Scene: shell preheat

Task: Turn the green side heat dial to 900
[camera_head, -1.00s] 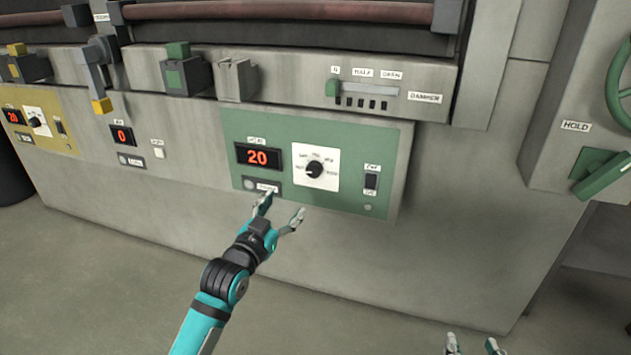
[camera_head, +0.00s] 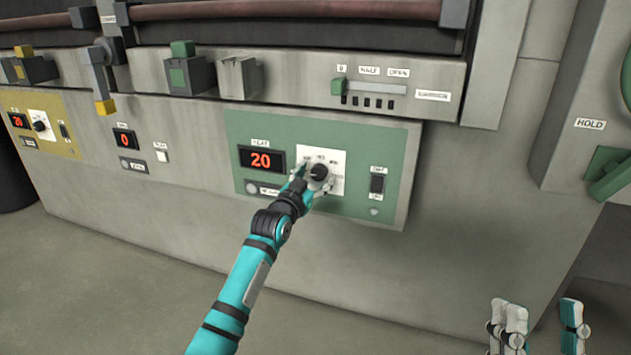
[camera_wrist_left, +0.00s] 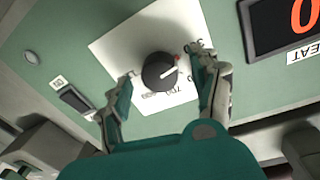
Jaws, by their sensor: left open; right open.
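The green side heat dial (camera_head: 319,172) is a black round knob on a white scale plate (camera_head: 337,159) on the green panel (camera_head: 400,150). The heat display (camera_head: 262,160) reads 20. My right gripper (camera_head: 540,315) is open at the lower right, away from the panel.
A switch (camera_head: 377,184) sits right of the dial on the green panel. A damper slider (camera_head: 339,88) is above. A yellow panel (camera_head: 55,135) with its own dial and a display (camera_head: 125,138) reading 0 are at left. A green handle (camera_head: 608,172) is at far right.

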